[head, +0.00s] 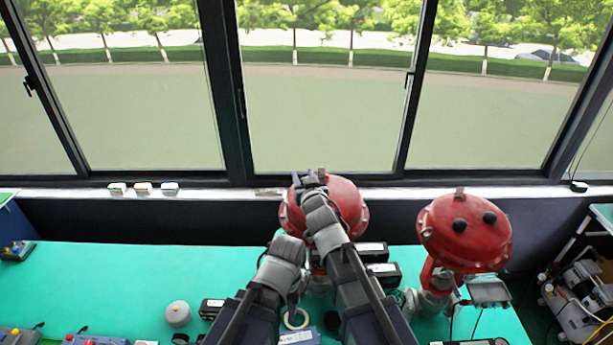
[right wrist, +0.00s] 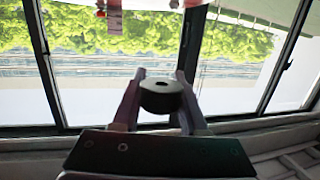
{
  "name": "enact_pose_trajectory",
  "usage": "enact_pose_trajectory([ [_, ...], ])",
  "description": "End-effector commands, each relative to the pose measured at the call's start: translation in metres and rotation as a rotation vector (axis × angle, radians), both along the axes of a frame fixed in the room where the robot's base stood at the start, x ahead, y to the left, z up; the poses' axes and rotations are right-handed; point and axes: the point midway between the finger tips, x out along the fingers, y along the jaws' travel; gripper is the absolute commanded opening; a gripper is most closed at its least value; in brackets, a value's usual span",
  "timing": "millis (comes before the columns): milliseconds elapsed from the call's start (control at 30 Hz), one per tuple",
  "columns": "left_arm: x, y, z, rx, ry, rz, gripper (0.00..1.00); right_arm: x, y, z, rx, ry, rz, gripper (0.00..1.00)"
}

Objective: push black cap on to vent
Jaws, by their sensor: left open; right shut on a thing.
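A second red actuator (head: 465,232) with two black knobs on top stands at the right. Black boxes (head: 383,273), a grey round part (head: 178,314) and a white ring (head: 296,319) lie on the green bench (head: 90,280). The bench's left middle is clear. Windows rise behind.

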Motion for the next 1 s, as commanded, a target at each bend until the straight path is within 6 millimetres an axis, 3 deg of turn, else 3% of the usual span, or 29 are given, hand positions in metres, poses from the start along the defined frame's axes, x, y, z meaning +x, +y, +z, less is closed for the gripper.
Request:
enact_pose_trajectory([
  [600, 0.000, 0.001, -0.048, 0.001, -0.001, -0.018, 0.50, 0.000, 0.000, -0.048, 0.000, 0.000, 0.000, 0.00],
  [1000, 0.001, 0.001, -0.052, 0.001, 0.000, -0.020, 0.50, 0.000, 0.000, -0.052, 0.000, 0.000, 0.000, 0.00],
])
